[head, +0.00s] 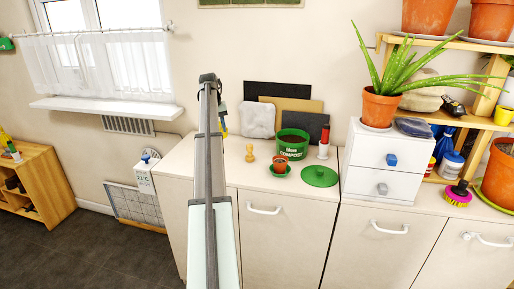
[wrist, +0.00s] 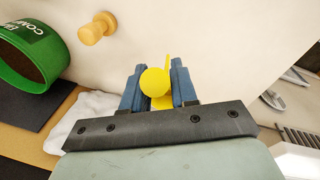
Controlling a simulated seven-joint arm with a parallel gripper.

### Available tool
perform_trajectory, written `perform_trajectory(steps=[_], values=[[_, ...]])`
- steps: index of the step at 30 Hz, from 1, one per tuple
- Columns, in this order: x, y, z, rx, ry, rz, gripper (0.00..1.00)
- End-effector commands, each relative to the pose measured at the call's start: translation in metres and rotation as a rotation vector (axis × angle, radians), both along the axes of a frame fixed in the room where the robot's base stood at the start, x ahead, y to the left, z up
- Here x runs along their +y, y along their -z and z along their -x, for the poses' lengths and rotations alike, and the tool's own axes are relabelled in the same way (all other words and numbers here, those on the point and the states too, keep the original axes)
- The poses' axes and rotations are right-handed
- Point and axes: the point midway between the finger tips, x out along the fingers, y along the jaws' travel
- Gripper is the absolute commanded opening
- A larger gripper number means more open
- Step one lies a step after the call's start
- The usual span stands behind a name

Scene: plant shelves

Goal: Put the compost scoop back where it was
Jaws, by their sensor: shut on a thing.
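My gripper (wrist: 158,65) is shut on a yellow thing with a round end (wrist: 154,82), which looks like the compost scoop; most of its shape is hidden. In the head view my gripper (head: 221,108) is partly behind my arm, with a bit of yellow showing below it, above the left part of the cabinet top. The green compost bin (head: 292,145) stands open to the right, its dark inside partly visible. The bin (wrist: 36,72) also shows at the upper left of the wrist view. Its likely lid, a green disc (head: 320,176), lies in front of it.
A wooden peg-like piece (head: 250,153) and a small pot on a green saucer (head: 280,167) stand near the bin. A grey-white cloth-like slab (head: 258,120) and dark and tan boards (head: 277,90) are behind. White drawers (head: 385,165) with an aloe pot are right.

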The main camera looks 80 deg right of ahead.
Motion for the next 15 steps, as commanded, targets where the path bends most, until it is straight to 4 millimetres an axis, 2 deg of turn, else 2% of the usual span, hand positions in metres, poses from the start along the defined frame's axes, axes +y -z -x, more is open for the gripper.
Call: perform_trajectory(steps=[1,6,12,15], values=[[-0.02,-0.006,0.018,0.0,0.042,0.001,0.0],[-0.06,-0.018,0.07,-0.001,0.157,0.002,0.0],[-0.086,-0.027,0.112,0.0,0.246,0.001,0.0],[-0.092,-0.029,0.123,-0.001,0.269,0.001,0.0]])
